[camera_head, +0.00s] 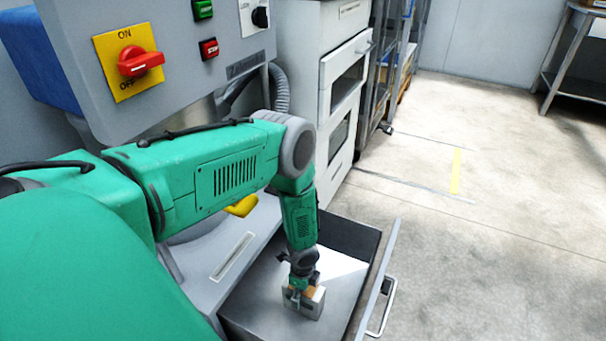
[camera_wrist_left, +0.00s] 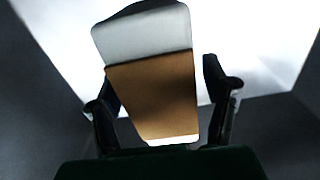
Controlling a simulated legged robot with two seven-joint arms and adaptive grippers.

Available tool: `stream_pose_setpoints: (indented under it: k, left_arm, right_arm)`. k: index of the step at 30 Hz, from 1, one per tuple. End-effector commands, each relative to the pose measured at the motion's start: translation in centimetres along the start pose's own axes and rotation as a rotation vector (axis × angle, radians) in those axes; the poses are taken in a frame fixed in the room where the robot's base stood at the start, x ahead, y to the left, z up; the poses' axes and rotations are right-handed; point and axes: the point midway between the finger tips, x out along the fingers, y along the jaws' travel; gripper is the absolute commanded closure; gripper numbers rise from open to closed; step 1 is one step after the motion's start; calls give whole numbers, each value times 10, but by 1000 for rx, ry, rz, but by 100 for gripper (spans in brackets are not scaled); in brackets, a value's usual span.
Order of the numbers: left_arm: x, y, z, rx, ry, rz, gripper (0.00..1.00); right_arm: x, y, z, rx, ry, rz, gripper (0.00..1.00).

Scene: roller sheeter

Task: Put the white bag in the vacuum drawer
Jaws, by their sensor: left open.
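The white bag (camera_head: 312,302), with a brown band across it, is inside the open drawer (camera_head: 255,305). My left gripper (camera_head: 301,287) reaches down into the drawer from above and is right at the bag. In the left wrist view the bag (camera_wrist_left: 150,85) lies between the two dark fingers of the gripper (camera_wrist_left: 165,105), which stand apart with a gap on the finger sides. Whether the bag rests fully on the drawer floor cannot be told. My right gripper is not in view.
A grey machine panel with a red-and-yellow switch (camera_head: 138,63) stands at the upper left. The drawer's handle (camera_head: 384,308) is at its right side. A white cabinet (camera_head: 340,85) stands behind. The floor (camera_head: 480,240) to the right is clear.

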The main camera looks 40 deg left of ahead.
Motion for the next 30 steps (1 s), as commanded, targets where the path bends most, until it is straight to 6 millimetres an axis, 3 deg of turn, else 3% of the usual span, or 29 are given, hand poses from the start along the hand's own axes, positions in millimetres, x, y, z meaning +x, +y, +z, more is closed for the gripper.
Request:
stream_pose_setpoints:
  k: [5,18,24,26,30]
  left_arm:
    - [-15,-1,0,0,0,-1,32]
    - [-105,-1,0,0,0,-1,32]
    - [-121,1,-1,-4,2,1,32]
    - [-124,7,-5,-24,10,5,32]
    - [-133,44,-28,-180,63,34,32]
  right_arm:
    - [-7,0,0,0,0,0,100]
    - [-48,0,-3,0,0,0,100]
    - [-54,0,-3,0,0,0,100]
    - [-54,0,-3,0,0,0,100]
    - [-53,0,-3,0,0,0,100]
